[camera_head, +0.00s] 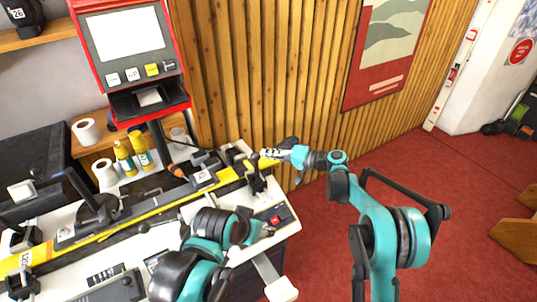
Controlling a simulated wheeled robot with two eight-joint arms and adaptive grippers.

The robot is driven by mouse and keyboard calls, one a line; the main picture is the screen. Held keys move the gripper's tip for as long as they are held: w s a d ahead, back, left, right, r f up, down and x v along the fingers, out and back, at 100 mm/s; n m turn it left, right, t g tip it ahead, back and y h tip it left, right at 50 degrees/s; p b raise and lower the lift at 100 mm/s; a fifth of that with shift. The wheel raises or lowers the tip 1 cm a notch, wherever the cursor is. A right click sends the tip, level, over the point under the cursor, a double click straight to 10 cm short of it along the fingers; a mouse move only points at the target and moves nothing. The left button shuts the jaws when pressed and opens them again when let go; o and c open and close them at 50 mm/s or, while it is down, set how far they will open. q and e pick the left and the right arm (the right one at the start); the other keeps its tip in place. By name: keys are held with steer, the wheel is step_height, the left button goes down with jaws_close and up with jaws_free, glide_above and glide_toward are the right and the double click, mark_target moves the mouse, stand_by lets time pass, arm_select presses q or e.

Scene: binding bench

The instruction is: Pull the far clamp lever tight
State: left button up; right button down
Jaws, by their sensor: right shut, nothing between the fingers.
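A black clamp lever (255,180) stands at the right end of the long yellow bar (130,218) on the white bench; it appears to be the far clamp lever. My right gripper (268,154) is just above and beside its top, shut with nothing between its fingers. I cannot tell whether it touches the lever. Another black clamp (20,280) is at the bar's left end. My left gripper (268,230) is low over the front right of the bench, partly hidden by my own arm; its fingers are too small to read.
A red kiosk with a screen (127,35) stands behind the bench. Yellow bottles (125,158) and white rolls (87,131) stand at the back. A black box with a red top (276,219) lies near my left gripper. Red carpet (330,235) is open to the right.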

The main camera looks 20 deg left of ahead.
mark_target(257, 157)
steer(key=shift+s+a+r+n+t+h+p, duration=0.15)
steer(key=shift+s+a+n+h+p, duration=0.1)
steer(key=shift+s+a+n, duration=0.2)
steer(key=shift+s+a+r+n+t+h+p, duration=0.15)
steer(key=shift+s+a+n+h, duration=0.15)
steer(key=shift+s, duration=0.25)
steer(key=shift+s+a+f+h, duration=0.1)
steer(key=shift+s+a+h, duration=0.15)
steer(key=shift+s, duration=0.1)
arm_select(q)
steer(key=shift+s+d+r+y, duration=0.1)
steer(key=shift+s+d+y, duration=0.05)
steer(key=shift+s, duration=0.3)
steer(key=shift+s+d+r+y, duration=0.1)
steer(key=shift+s+d+y, duration=0.05)
steer(key=shift+s, duration=0.25)
arm_select(e)
steer(key=shift+d, duration=0.1)
steer(key=shift+d, duration=0.35)
arm_select(q)
steer(key=shift+a, duration=0.1)
arm_select(e)
steer(key=v, duration=1.1)
steer(key=shift+d, duration=0.2)
